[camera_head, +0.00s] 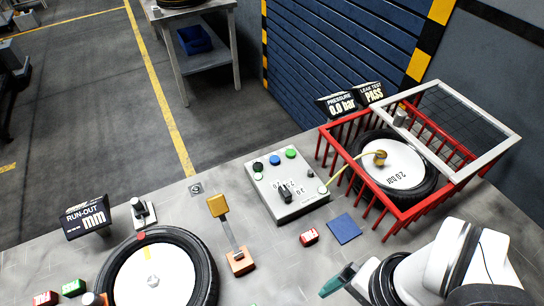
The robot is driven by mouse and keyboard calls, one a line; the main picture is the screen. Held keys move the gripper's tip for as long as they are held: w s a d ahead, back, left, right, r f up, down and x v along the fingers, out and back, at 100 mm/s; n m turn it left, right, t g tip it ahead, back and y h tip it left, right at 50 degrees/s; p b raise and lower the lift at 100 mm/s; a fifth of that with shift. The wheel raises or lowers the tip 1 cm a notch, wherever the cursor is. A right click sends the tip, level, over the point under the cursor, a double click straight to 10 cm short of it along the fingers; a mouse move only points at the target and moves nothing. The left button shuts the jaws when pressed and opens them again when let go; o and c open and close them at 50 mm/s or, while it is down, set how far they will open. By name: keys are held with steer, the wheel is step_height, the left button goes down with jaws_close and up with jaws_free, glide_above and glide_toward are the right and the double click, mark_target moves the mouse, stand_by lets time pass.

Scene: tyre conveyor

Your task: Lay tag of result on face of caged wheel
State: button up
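The caged wheel (398,165) lies flat in a red-barred cage (352,165), its white face up and marked "2.0 bar". A brass fitting on a yellow hose sits on that face. The leak test display (373,94) reads PASS. A red tag-like block (309,236) with white lettering lies on the bench near a blue square pad (344,229). Green (74,288) and red (46,298) blocks lie at the lower left. My gripper (338,280) is at the lower right, in front of the cage; a teal part shows at its tip. I cannot tell if it holds anything.
A grey mesh lid (462,125) stands over the cage's right side. A control box (287,187) with buttons and a lever stands left of it. The pressure display (340,104) reads 0.0 bar. Another wheel (155,275) and an orange-based lever (240,260) are farther left.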

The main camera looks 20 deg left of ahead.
steer(key=w+a+f+n+g+h, duration=0.1)
steer(key=a+f+n+h, duration=0.15)
steer(key=a+n, duration=0.55)
steer(key=a+f+n+g+h, duration=0.1)
steer(key=a+f+n+h, duration=0.15)
steer(key=a+n, duration=0.6)
steer(key=shift+m+y, duration=0.5)
steer(key=shift+m, duration=0.45)
steer(key=a+x, duration=0.1)
steer(key=x, duration=0.4)
steer(key=a+x, duration=0.1)
steer(key=x, duration=0.4)
steer(key=a+x, duration=0.1)
steer(key=x, duration=0.5)
steer(key=shift+w+a+f, duration=0.2)
steer(key=shift+w+f, duration=0.15)
jaws_close()
steer(key=shift+r, duration=0.15)
